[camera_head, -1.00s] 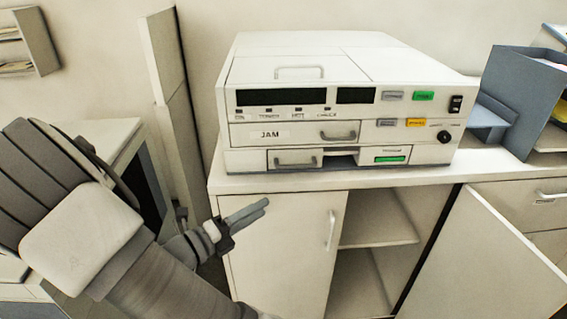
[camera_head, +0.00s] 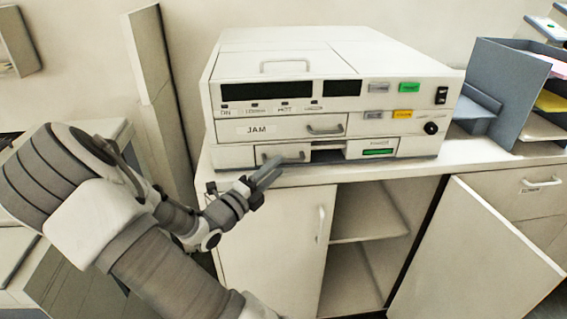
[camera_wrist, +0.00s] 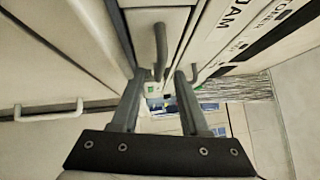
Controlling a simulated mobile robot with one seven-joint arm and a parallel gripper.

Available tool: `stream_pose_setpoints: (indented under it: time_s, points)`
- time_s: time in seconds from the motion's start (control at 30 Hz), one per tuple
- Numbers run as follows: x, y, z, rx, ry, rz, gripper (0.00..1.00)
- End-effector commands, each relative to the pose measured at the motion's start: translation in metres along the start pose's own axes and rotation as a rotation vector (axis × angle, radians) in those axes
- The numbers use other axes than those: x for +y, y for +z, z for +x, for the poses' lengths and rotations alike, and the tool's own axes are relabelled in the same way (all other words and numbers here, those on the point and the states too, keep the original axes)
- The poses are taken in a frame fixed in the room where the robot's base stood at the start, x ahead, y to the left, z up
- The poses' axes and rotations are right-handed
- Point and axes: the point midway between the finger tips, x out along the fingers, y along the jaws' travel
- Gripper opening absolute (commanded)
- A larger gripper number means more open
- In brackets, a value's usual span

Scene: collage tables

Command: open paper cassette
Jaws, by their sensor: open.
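The white copier (camera_head: 330,75) stands on the counter. Its paper cassette (camera_head: 266,149) is the small bottom-left drawer front, with a grey bar handle (camera_head: 284,156); it looks shut. My gripper (camera_head: 273,172) is just in front of and below this handle, and its jaws are open and empty. In the wrist view my two fingers (camera_wrist: 159,76) are spread, and the cassette handle (camera_wrist: 160,48) appears between and beyond the tips. The exact gap to the handle cannot be told. The JAM drawer (camera_head: 280,129) above looks shut.
The counter (camera_head: 470,158) edge lies right under the copier. Below, a cabinet door (camera_head: 270,240) is shut on the left, and another door (camera_head: 475,260) hangs open on the right. A blue-grey paper holder (camera_head: 500,85) stands right of the copier.

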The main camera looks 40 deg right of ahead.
Motion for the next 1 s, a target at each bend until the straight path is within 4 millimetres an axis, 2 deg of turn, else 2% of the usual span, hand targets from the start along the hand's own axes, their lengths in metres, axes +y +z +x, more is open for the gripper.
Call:
stream_pose_setpoints:
  time_s: [0.1,0.23,0.6,0.67,0.87,1.0]
  points:
    - [0.001,-0.001,0.020,0.003,-0.001,0.001,0.45]
    - [0.000,0.000,0.032,0.001,0.000,0.001,0.45]
    - [0.000,0.000,0.038,0.000,0.000,0.000,0.45]
    - [0.000,0.000,0.038,0.000,0.000,0.000,0.36]
    - [0.000,0.000,0.037,0.000,0.000,0.001,0.00]
    - [0.000,0.000,0.037,0.000,0.000,0.001,0.00]
